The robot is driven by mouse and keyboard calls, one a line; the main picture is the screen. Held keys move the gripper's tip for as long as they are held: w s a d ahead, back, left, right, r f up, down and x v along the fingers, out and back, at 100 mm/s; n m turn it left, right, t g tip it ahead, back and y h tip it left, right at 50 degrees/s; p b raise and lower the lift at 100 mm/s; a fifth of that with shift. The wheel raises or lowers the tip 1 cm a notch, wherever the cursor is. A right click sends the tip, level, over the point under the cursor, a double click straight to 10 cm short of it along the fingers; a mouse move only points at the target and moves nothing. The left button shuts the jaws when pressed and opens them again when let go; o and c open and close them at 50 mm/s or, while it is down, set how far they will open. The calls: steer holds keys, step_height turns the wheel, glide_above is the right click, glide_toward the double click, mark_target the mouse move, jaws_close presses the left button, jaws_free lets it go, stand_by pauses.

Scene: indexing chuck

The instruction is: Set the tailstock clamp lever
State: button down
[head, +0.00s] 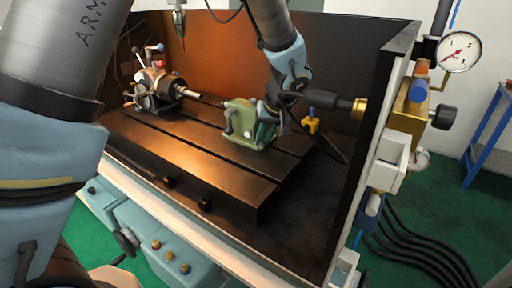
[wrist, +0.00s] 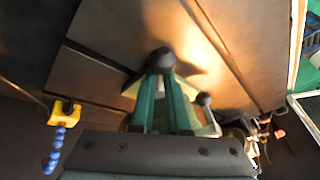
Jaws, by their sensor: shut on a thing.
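The green tailstock (head: 240,124) stands on the dark slotted table, right of its middle. My gripper (head: 266,112) is at the tailstock's right side and partly covers it. In the wrist view, my two fingers (wrist: 163,85) are close together, with a dark round knob (wrist: 162,58) at their tips. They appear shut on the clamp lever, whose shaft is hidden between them. A smaller grey ball-ended handle (wrist: 204,99) shows just right of the fingers. I cannot tell the lever's exact angle.
The indexing chuck (head: 155,90) with coloured knobs stands at the table's left. A yellow block (head: 311,124) with a blue nozzle lies right of my gripper. The enclosure's right wall (head: 374,130) and a dial gauge (head: 460,52) are farther right. The front of the table is clear.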

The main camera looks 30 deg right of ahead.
steer(key=n+y+b, duration=0.1)
steer(key=n, duration=0.1)
steer(key=d+n+b, duration=0.1)
steer(key=shift+s+d+f+n+y, duration=0.1)
steer(key=shift+s+f+n+y, duration=0.1)
steer(key=shift+f+n+y, duration=0.2)
steer(key=shift+w+d+r+n+g+y, duration=0.1)
steer(key=shift+d+n+g+y, duration=0.25)
steer(key=shift+n, duration=0.65)
steer(key=shift+d+r+n+g+y, duration=0.1)
steer(key=shift+d+n+g+y, duration=0.25)
steer(key=shift+n, duration=0.65)
steer(key=c, duration=0.9)
jaws_free()
steer(key=shift+w+d+r, duration=0.1)
steer(key=shift+d, duration=0.05)
steer(key=b+v, duration=0.2)
steer(key=v, duration=0.8)
steer(key=shift+d+r, duration=0.15)
steer(key=shift+r, duration=0.2)
